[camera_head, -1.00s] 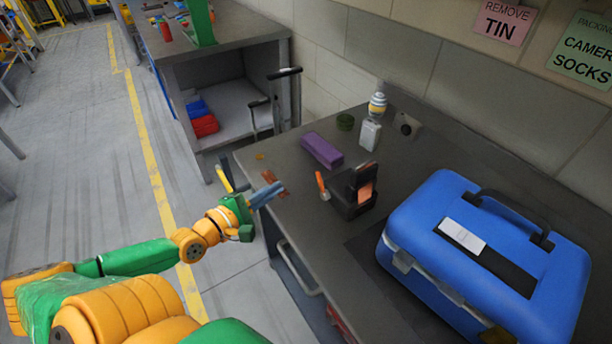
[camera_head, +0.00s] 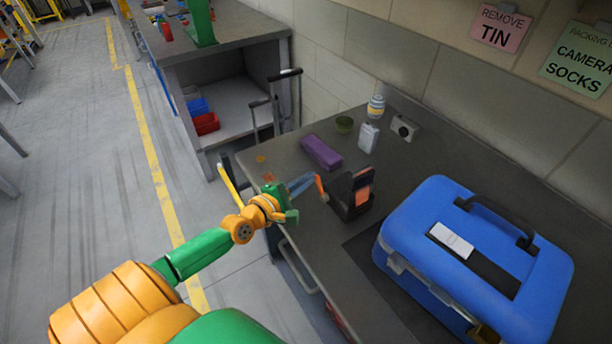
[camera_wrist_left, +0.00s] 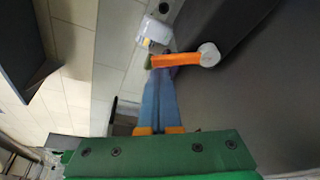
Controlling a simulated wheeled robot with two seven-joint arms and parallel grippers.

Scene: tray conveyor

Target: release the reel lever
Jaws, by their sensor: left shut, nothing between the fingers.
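The reel lever is a short orange bar (camera_head: 321,187) on the left side of a black reel holder (camera_head: 343,201) with an orange face, standing on the grey bench. In the left wrist view the lever (camera_wrist_left: 180,60) runs left from a pale round pivot (camera_wrist_left: 209,54). My left gripper (camera_head: 309,180) is at the bench's left edge, its blue fingers shut and empty, pointing at the lever. In the left wrist view the fingertips (camera_wrist_left: 163,72) lie just under the lever's free end; I cannot tell whether they touch it. My right gripper is not in view.
A large blue case (camera_head: 470,260) stands right of the reel holder.

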